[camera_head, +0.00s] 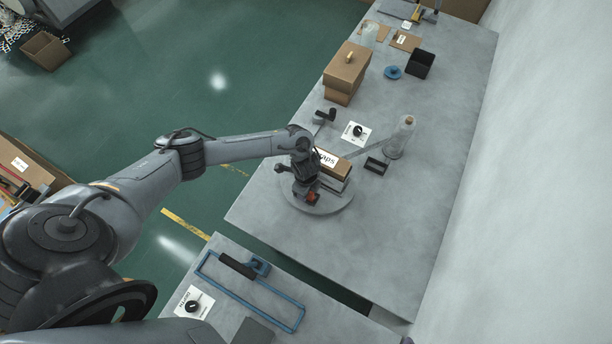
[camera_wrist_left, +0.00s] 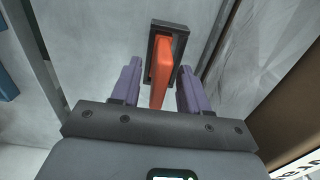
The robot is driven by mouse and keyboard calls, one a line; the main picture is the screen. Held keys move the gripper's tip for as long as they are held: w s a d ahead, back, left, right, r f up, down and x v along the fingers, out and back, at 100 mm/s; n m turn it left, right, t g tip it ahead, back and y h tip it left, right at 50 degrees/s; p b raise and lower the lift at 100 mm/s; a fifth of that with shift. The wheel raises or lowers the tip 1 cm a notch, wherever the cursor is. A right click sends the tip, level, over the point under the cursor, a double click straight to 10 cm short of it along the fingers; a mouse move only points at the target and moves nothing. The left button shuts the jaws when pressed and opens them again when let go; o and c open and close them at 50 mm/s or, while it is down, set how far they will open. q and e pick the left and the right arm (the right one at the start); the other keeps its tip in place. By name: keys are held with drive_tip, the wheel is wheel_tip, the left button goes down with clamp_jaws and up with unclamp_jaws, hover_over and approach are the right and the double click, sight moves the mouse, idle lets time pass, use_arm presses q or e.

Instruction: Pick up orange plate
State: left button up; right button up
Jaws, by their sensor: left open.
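The orange plate (camera_wrist_left: 163,72) is a narrow upright piece in a dark rectangular frame (camera_wrist_left: 181,33) in the left wrist view. In the head view only a small orange patch of the plate (camera_head: 312,198) shows beside my gripper. My left gripper (camera_wrist_left: 159,66) has purple fingers, one on each side of the plate, with visible gaps to it. It is open and holds nothing. In the head view the left gripper (camera_head: 306,188) is over a round grey disc (camera_head: 322,208) at the table's near left corner. My right gripper is not in view.
A brown labelled box (camera_head: 335,166) stands close beside the gripper. A clear bottle-like object (camera_head: 400,138) and a small black frame (camera_head: 376,166) are to the right. Cardboard boxes (camera_head: 345,75) stand farther back. The table's right front is clear. A separate front table bears a blue frame (camera_head: 252,284).

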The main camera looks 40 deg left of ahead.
use_arm(q)
drive_tip(key=shift+c, duration=0.4)
clamp_jaws()
drive_tip(key=shift+r, duration=0.15)
